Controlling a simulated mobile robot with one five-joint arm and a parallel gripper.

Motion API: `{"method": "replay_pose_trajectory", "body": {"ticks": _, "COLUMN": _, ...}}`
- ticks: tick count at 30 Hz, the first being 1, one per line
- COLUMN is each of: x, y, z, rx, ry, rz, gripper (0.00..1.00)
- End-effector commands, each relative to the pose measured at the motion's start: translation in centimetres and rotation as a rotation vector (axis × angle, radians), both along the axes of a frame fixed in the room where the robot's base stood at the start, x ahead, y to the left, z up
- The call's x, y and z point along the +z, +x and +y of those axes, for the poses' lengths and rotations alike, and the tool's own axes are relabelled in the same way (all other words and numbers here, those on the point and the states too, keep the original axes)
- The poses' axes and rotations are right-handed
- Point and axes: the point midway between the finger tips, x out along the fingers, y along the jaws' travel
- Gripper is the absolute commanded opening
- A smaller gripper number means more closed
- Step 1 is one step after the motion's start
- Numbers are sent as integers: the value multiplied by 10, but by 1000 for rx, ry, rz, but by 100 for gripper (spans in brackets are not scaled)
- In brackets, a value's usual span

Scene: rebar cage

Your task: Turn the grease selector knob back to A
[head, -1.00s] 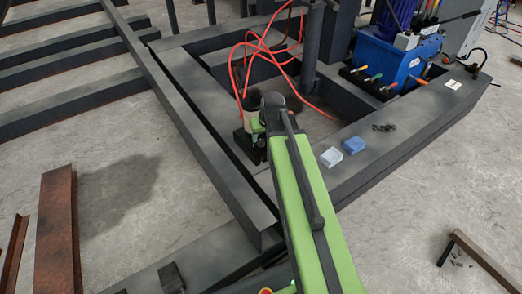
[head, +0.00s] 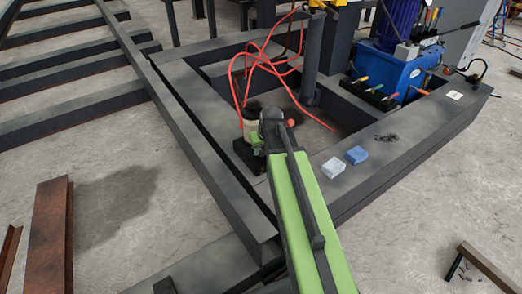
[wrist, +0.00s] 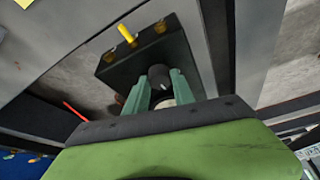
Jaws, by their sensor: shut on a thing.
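The grease selector knob (wrist: 160,74) is a dark round cap on a dark box (wrist: 125,62) in the wrist view. My gripper (wrist: 160,84) has its two teal fingers on either side of the knob and is shut on it. The knob's letters cannot be read, so its setting cannot be told. In the head view my gripper end (head: 268,128) is over the small dark-based unit (head: 246,153), and my arm hides the knob.
A yellow fitting (wrist: 127,34) stands up from the box near the knob. Red hoses (head: 262,62) loop up behind the unit. A dark post (head: 310,60) stands behind my gripper.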

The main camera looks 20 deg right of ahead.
Motion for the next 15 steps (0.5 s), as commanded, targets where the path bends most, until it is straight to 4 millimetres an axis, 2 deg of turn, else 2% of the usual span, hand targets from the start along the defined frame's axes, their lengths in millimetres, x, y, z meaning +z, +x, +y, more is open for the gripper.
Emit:
{"method": "replay_pose_trajectory", "body": {"ticks": 9, "x": -1, "y": 1, "z": -2, "rx": 217, "ry": 2, "rz": 1, "gripper": 0}}
{"method": "replay_pose_trajectory", "body": {"ticks": 15, "x": -1, "y": 0, "z": -2, "rx": 268, "ry": 2, "rz": 1, "gripper": 0}}
